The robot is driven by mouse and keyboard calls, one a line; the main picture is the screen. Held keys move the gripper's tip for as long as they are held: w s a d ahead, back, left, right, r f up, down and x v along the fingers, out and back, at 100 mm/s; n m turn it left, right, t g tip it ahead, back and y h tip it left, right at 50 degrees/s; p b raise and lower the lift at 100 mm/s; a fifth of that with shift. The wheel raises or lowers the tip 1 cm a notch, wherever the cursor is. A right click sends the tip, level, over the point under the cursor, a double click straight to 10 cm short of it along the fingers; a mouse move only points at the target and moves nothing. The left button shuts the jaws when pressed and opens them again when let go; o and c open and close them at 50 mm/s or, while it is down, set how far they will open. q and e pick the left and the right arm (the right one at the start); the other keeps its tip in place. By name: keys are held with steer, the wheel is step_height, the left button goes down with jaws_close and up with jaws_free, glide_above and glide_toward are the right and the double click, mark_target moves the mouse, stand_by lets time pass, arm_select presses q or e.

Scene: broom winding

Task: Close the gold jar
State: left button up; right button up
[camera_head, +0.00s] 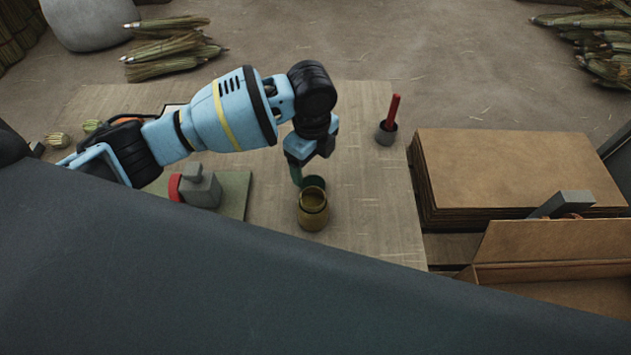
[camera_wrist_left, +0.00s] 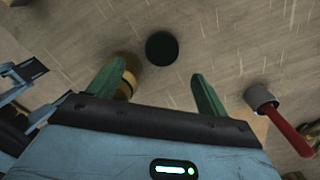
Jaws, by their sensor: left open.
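The gold jar (camera_head: 312,213) stands upright on the mat-covered work surface in the head view. In the left wrist view the gold jar (camera_wrist_left: 130,88) is partly hidden behind one finger. A dark green round lid (camera_wrist_left: 161,48) lies beside the jar, apart from it; in the head view the lid (camera_head: 315,183) shows just behind the jar. My left gripper (camera_head: 303,168) is open above the lid, its fingers pointing down. In the left wrist view the lid lies beyond and between the open green fingertips (camera_wrist_left: 157,76), with nothing held.
A grey cup with a red-handled tool (camera_head: 387,125) stands to the right. A grey block with a red part (camera_head: 196,187) sits on a green mat to the left. Stacked brown boards (camera_head: 515,170) and an open box (camera_head: 550,250) are at right. Bare surface surrounds the jar's right side.

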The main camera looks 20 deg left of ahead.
mark_target(313, 184)
arm_select(q)
steer(key=shift+f, duration=1.3)
steer(key=shift+w+f, duration=0.2)
steer(key=shift+f, duration=2.45)
steer(key=shift+c, duration=0.5)
steer(key=c, duration=1)
